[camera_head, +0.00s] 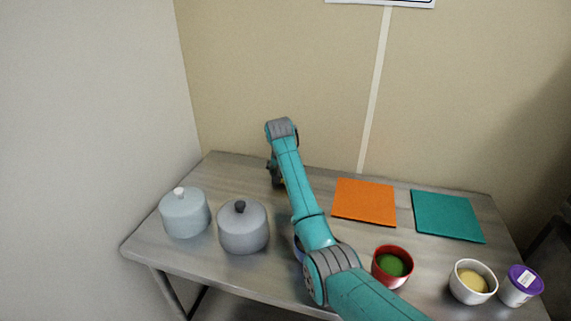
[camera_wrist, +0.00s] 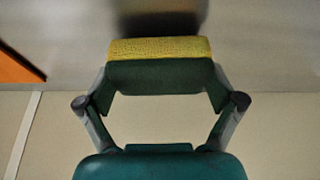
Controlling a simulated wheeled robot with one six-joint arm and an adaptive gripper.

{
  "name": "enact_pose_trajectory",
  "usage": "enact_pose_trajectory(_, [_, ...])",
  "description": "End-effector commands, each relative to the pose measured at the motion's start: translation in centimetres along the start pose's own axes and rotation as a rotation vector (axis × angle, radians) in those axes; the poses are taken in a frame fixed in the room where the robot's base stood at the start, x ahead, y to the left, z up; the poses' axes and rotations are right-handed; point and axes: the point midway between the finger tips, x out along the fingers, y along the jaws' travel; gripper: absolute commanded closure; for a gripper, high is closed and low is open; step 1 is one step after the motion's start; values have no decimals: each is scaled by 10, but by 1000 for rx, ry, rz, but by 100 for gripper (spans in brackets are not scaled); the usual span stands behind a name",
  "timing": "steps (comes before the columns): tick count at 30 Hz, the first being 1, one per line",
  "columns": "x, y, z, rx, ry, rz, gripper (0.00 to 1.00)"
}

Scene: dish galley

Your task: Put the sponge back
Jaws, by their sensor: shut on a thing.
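The sponge (camera_wrist: 160,48), with a yellow layer and a dark green layer, is between the fingers of my gripper (camera_wrist: 160,80) in the wrist view. My gripper is shut on it. The sponge is over the bare grey table, with a dark shadow beyond it; I cannot tell whether it touches the table. In the head view my gripper (camera_head: 277,178) is low at the back of the table, left of the orange mat (camera_head: 364,202), mostly hidden by my arm. The sponge can hardly be made out there.
A teal mat (camera_head: 447,216) lies right of the orange one. Two lidded pots, pale blue (camera_head: 185,215) and grey (camera_head: 243,230), stand left. A red bowl (camera_head: 379,271), a white bowl (camera_head: 462,289) and a purple-lidded tub (camera_head: 516,294) stand front right. The wall borders the table's back.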

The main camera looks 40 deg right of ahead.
Motion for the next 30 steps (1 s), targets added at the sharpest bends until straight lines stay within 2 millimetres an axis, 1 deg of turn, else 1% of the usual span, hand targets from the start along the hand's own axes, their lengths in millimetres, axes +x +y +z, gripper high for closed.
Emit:
enact_pose_trajectory(1, [5, 0, 2, 0, -1, 0, 25])
enact_pose_trajectory(4, [10, 0, 4, 0, -1, 0, 25])
enact_pose_trajectory(18, [14, 0, 6, 0, 0, 0, 25])
enact_pose_trajectory(19, [14, 0, 6, 0, 1, 0, 0])
enact_pose_trajectory(30, [15, 0, 6, 0, 0, 0, 0])
